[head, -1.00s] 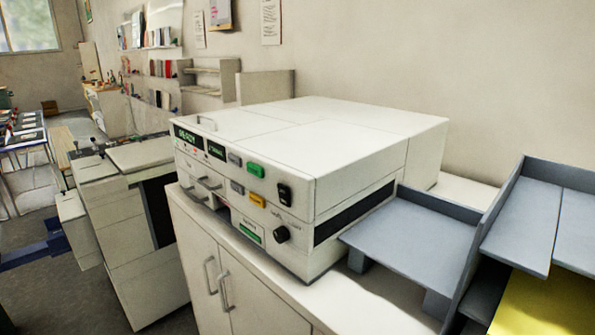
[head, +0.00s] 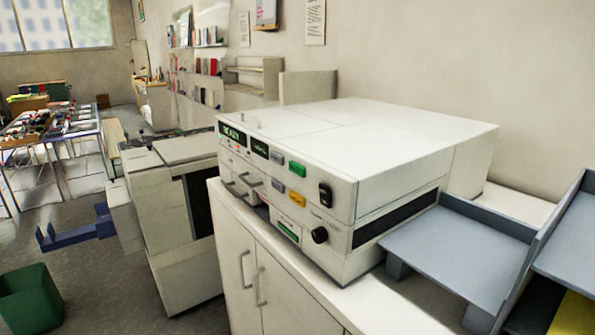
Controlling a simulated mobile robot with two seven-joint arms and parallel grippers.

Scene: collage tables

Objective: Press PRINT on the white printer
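The white printer (head: 350,150) stands on a white cabinet, its control panel facing the lower left of the head view. The panel has a dark display (head: 233,136) with green letters that seem to say READY, and a smaller dark display (head: 260,148). A green button (head: 298,169), an orange button (head: 297,199), two grey buttons, a black rocker switch (head: 325,195) and a black knob (head: 319,235) are on the panel. The button labels are too small to read. Neither of my grippers is in view.
The white cabinet (head: 239,268) has two doors with handles. A grey-blue tray (head: 455,255) adjoins the printer's right side. Another pale machine (head: 170,215) stands left of it. A green bin (head: 30,298) and a blue forked object (head: 78,236) are on the floor.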

